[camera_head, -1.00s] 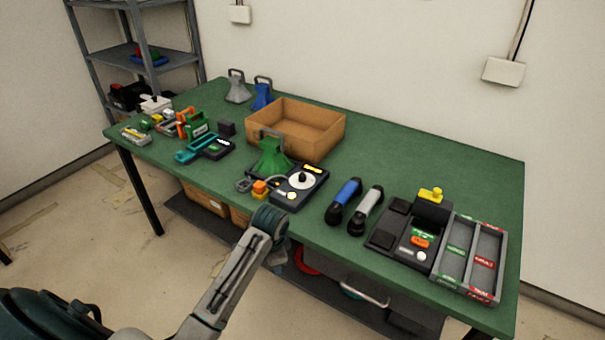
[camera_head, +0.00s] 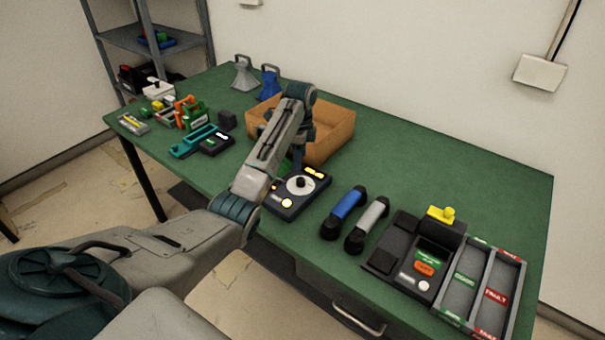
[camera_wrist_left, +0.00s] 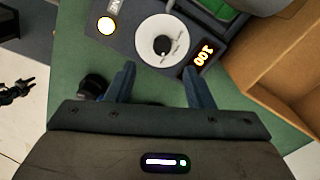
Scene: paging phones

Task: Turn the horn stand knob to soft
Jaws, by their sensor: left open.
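The horn stand (camera_head: 283,212) is a dark box near the table's front edge, also at the top of the wrist view (camera_wrist_left: 135,27). Its black knob (camera_head: 300,183) sits on a white dial and shows clearly in the wrist view (camera_wrist_left: 163,44). A lit display (camera_wrist_left: 203,54) and a round yellow light (camera_wrist_left: 106,25) flank the dial. My left gripper (camera_wrist_left: 160,84) is open and empty, its fingers pointing toward the dial, with the knob beyond the tips.
A cardboard box (camera_head: 335,137) stands behind the horn stand. Blue (camera_head: 343,212) and grey (camera_head: 367,225) handsets lie to its right. A teal tool (camera_head: 195,142) is to its left. A dark jointed shape (camera_wrist_left: 15,91) at the wrist view's left edge may be my right gripper.

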